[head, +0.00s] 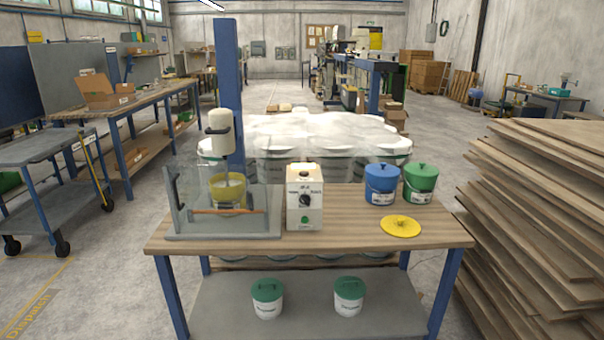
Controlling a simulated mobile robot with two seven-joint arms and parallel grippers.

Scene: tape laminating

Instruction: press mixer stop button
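A mixer (220,132) with a cream motor head stands at the left of the wooden workbench, its head above a yellow bowl (228,190). The bowl holds pale contents and sits behind a clear guard on a grey base (222,226). To its right stands a white control box (304,186) with a dark round knob (305,200) and a green button (305,220) low on its front. The top of the box looks pale yellow. I cannot make out a separate stop button at this size. Neither of my grippers is in view.
On the workbench (345,228), a blue lidded bucket (381,184), a green one (420,183) and a loose yellow lid (400,227) stand right of the box. Stacked boards (540,220) crowd the right. The bench's front edge is clear.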

